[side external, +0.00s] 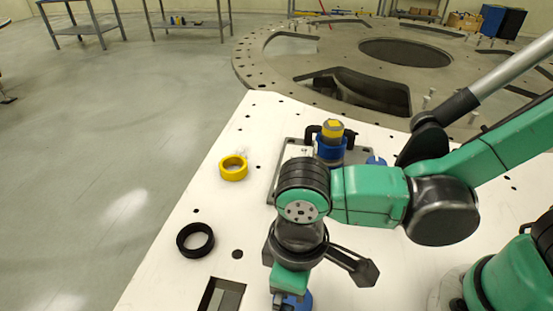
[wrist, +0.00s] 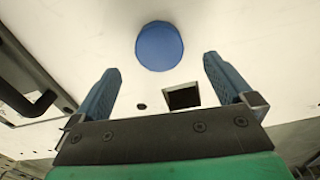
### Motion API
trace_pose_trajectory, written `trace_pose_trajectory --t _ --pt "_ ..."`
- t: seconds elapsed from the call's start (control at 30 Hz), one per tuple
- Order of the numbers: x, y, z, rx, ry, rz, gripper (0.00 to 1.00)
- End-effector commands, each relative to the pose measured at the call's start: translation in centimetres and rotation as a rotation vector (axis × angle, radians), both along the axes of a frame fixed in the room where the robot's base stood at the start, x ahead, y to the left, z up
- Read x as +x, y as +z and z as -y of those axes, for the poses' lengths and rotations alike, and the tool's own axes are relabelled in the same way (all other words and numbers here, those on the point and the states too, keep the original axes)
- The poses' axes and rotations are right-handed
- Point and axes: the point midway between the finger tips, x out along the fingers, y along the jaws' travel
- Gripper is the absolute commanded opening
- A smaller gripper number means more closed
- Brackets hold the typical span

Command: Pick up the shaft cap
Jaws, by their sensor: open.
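A blue round piece, which I take to be the shaft cap, lies on the white table (side external: 160,285). In the wrist view the blue piece (wrist: 160,46) is a plain disc, seen whole, just beyond and between the fingertips. I see no contact with the disc.
A yellow ring (side external: 233,168) and a black ring (side external: 195,240) lie on the left of the table. A blue and yellow assembly (side external: 330,143) stands on a grey plate (side external: 283,165) behind my gripper. A rectangular opening (wrist: 182,97) is near the disc.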

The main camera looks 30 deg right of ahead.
Motion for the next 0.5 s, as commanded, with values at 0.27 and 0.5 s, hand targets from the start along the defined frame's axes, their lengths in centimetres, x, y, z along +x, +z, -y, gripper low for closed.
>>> trace_pose_trajectory --t 0.27,0.5 --pt "0.1 -3.1 0.0 0.003 -0.002 0.003 1.00" --pt "0.1 -4.6 0.0 0.004 -0.002 0.003 1.00"
